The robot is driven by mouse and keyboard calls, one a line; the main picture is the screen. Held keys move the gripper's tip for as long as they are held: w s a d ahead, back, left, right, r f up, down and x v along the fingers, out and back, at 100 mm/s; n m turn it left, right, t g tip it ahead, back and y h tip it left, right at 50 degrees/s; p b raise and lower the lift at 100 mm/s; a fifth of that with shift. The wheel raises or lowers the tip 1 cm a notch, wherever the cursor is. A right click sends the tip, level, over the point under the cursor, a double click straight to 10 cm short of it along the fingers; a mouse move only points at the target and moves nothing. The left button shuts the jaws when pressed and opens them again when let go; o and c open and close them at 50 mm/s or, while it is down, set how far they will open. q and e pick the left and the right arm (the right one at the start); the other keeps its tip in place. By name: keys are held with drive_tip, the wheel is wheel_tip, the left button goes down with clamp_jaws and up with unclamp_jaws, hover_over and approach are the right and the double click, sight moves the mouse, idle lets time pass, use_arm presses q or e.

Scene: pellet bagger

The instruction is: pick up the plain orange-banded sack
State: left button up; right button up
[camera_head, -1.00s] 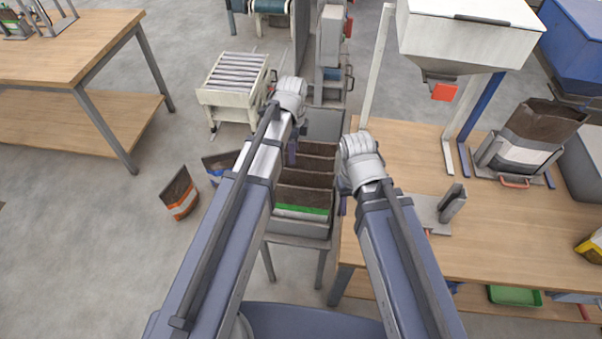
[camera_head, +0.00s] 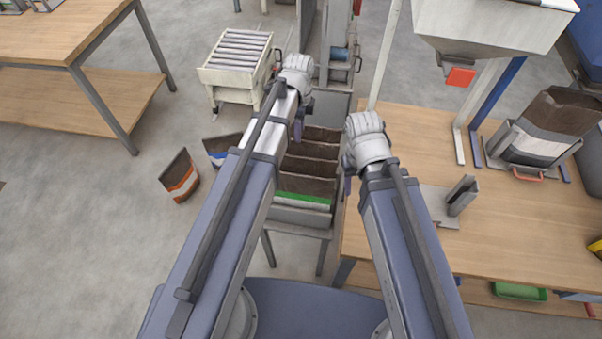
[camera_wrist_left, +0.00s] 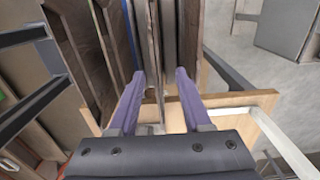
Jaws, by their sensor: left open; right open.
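A brown sack with an orange band and a pale stripe (camera_head: 180,178) stands on the floor at the left, open at the top. Several brown sacks stand in a row in a grey bin (camera_head: 300,218) in the middle; the front one has a green band (camera_head: 304,198), and the bands of those behind are hidden. My left gripper (camera_head: 298,132) is open, pointing down over the bin's rear left. In the left wrist view its purple fingers (camera_wrist_left: 158,75) stand apart, with brown sack edges beyond and between them. My right gripper (camera_head: 347,182) points down beside the bin's right edge.
A blue-banded sack (camera_head: 221,148) stands on the floor left of the bin. A roller stand (camera_head: 235,75) is behind. Floor at left is open.

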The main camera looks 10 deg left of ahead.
sight(301, 145)
use_arm(q)
drive_tip(key=f+b, duration=0.5)
drive_tip(key=shift+s+d+f, duration=0.15)
drive_tip(key=shift+s+d, duration=0.15)
clamp_jaws()
idle(1.3)
